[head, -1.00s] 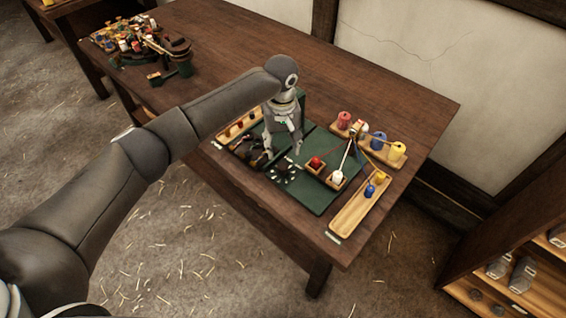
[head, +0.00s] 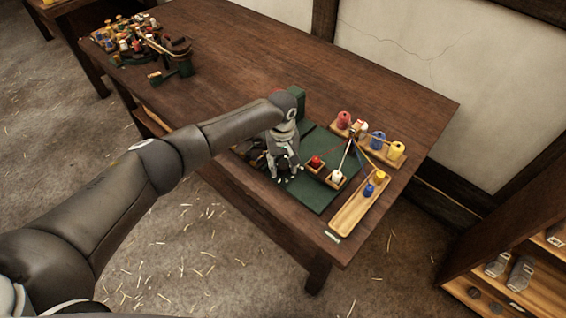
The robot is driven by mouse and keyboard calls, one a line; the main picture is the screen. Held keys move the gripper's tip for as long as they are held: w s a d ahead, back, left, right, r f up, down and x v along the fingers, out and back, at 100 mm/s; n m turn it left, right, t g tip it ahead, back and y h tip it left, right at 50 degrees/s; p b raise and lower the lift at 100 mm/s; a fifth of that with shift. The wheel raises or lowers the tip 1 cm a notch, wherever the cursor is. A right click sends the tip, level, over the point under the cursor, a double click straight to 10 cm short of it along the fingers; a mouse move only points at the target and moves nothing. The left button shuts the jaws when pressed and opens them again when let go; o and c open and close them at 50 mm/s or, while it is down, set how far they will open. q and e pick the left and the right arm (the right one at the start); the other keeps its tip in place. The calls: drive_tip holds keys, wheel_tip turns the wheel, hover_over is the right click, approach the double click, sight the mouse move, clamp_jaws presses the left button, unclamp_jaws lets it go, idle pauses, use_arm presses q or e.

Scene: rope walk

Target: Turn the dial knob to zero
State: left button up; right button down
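My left gripper (head: 285,166) points down at the left part of the green board (head: 312,194) on the table. Its fingertips are low, around a small dark shape (head: 283,163) that may be the dial knob. The knob is mostly hidden, and I cannot tell whether the fingers touch it. No dial reading or zero mark can be made out. My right gripper is not in view.
On the board are small trays with a red spool (head: 315,161) and a white spool (head: 337,176). To the right stand a wooden tray (head: 350,215) and a spool rack (head: 397,151). A cluttered stand (head: 180,45) is at the far left. The table's middle is bare.

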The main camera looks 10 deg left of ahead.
use_arm(q)
drive_tip(key=c, duration=0.7)
drive_tip(key=shift+m, duration=0.3)
drive_tip(key=m, duration=0.2)
drive_tip(key=shift+m, duration=0.4)
drive_tip(key=m, duration=0.4)
drive_tip(key=shift+d+m+p, duration=0.1)
drive_tip(key=shift+m+p, duration=0.2)
drive_tip(key=shift+p, duration=0.1)
drive_tip(key=m, duration=0.4)
drive_tip(key=shift+m, duration=1.8)
drive_tip(key=shift+r, duration=0.1)
